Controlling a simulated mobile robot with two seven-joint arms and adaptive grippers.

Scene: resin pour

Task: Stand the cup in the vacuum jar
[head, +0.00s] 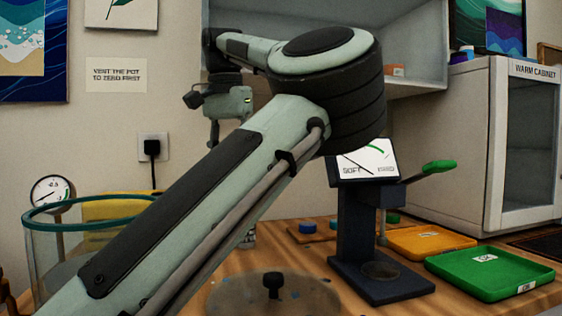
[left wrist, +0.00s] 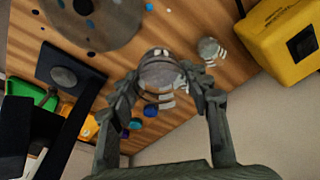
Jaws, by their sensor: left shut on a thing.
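My left gripper (left wrist: 160,85) is shut on a clear cup (left wrist: 158,73) with pale markings, seen from above between the fingers in the left wrist view. In the head view my left forearm hides the fingers and most of what they hold. The vacuum jar (head: 32,262), a clear cylinder with a teal rim, stands at the left of the head view, partly behind my arm. The held cup is not seen in the jar. A clear round lid (head: 235,298) with a black knob lies on the table; it also shows in the left wrist view (left wrist: 118,18). My right gripper is not in view.
A second marked cup (left wrist: 209,48) stands near a yellow box (left wrist: 280,35). A dark stand with a dial (head: 357,220), an orange tray (head: 425,240) and a green tray (head: 480,270) are at right. The warm cabinet (head: 470,150) stands behind them. A gauge (head: 52,192) is by the jar.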

